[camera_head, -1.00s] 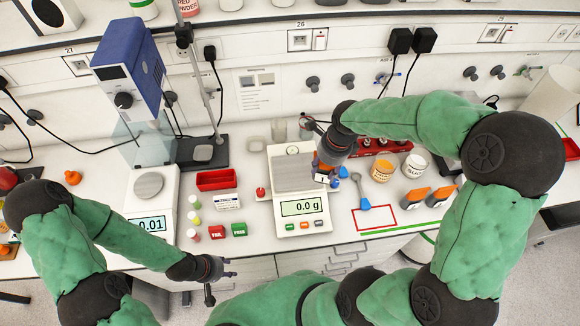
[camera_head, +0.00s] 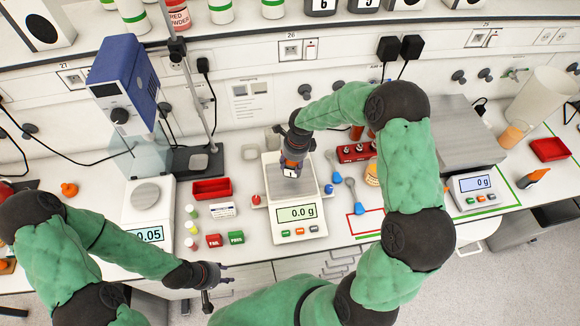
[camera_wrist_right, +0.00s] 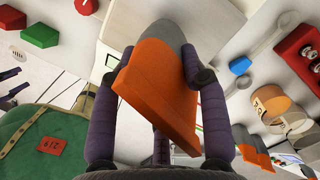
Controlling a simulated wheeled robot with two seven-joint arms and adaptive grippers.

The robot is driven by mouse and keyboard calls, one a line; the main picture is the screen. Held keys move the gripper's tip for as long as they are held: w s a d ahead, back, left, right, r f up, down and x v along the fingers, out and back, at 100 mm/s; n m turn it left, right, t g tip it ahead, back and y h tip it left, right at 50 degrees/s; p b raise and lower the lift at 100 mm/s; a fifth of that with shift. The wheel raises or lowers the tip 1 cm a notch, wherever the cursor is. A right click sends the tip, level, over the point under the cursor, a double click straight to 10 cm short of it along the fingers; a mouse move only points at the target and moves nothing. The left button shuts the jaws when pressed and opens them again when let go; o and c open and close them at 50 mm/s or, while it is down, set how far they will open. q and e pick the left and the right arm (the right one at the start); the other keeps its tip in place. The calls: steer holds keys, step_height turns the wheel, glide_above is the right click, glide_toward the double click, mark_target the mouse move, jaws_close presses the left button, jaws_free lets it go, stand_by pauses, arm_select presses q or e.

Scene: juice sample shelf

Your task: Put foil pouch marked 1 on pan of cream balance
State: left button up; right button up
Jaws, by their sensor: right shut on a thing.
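The foil pouch (camera_wrist_right: 160,75), orange with a grey end, sits between the fingers of my right gripper (camera_wrist_right: 155,85) in the wrist view. In the head view my right gripper (camera_head: 292,160) is shut on it, over the pan (camera_head: 270,186) of the cream balance (camera_head: 318,232). A white label with a dark mark shows on the pouch (camera_head: 290,173). The balance reads 0.0 g. The gripper and pouch hide part of the pan, and I cannot see the gap beneath the pouch. My left gripper (camera_head: 220,284) is open and empty at the front edge of the bench.
A white balance (camera_head: 146,206) stands to the left. Red and green blocks (camera_head: 214,240), small bottles and a red tray (camera_head: 211,188) lie between the balances. Blue spoons (camera_head: 350,188) and a red outlined square (camera_head: 364,226) are on the right. A grey balance (camera_head: 478,190) stands further right.

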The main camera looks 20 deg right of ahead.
mark_target(290, 168)
steer(key=shift+w+f, duration=0.25)
steer(key=shift+f, duration=0.05)
step_height(290, 168, down, 3)
steer(key=shift+w+a+r+p, duration=0.1)
steer(key=shift+w+p, duration=0.05)
steer(key=shift+p, duration=0.45)
steer(key=shift+f, duration=0.2)
steer(key=shift+f, duration=0.1)
steer(key=o, duration=1.4)
steer(key=shift+c, duration=0.2)
